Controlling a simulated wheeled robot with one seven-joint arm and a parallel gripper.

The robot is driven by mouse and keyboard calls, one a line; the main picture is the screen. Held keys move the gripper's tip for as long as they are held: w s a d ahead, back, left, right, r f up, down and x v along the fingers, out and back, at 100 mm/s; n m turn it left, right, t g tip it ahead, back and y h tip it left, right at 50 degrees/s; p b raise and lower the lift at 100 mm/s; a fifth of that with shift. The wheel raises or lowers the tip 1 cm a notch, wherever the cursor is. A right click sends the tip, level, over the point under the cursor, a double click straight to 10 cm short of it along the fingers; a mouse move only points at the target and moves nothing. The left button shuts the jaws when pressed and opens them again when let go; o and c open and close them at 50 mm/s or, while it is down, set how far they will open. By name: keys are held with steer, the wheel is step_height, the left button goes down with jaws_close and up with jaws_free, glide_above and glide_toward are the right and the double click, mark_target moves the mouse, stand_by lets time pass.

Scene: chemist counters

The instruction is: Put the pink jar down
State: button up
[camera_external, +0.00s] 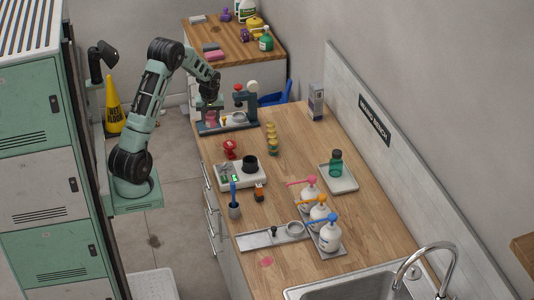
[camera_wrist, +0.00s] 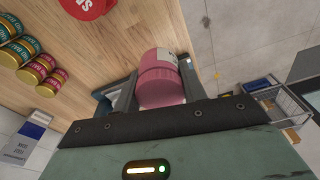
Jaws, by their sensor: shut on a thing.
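The pink jar (camera_external: 210,118) is at the far left edge of the wooden counter, beside a dark blue-grey stand. In the wrist view the pink jar (camera_wrist: 162,80) sits between my two fingers, with part of a white label showing. My gripper (camera_external: 210,106) is shut on it, and it also shows in the wrist view (camera_wrist: 157,88). The jar's lower part is partly hidden, and I cannot tell whether it touches a surface.
The stand (camera_external: 253,104) has a white dish. A red item (camera_external: 230,149), stacked gold-lidded tins (camera_external: 272,138) and a white scale (camera_external: 242,174) are nearby. A green bottle (camera_external: 336,162) stands on a tray. Bare wood (camera_external: 300,140) lies right of the tins.

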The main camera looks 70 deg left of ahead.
steer(key=shift+r, duration=0.35)
steer(key=shift+w+d+r, duration=0.1)
steer(key=shift+w+r, duration=0.05)
steer(key=shift+w, duration=0.05)
steer(key=w+d+m, duration=0.5)
steer(key=w+d, duration=0.4)
steer(key=w, duration=0.4)
steer(key=m+t+p, duration=0.1)
steer(key=m+p, duration=0.1)
steer(key=m, duration=0.2)
glide_above(283, 165)
steer(key=shift+h, duration=0.3)
step_height(283, 165, down, 5)
steer(key=shift+s+d+f, duration=0.1)
steer(key=shift+f+p, duration=0.55)
steer(key=shift+f, duration=1.75)
steer(key=shift+f, duration=0.1)
steer(key=o, duration=1.1)
steer(key=shift+c, duration=0.2)
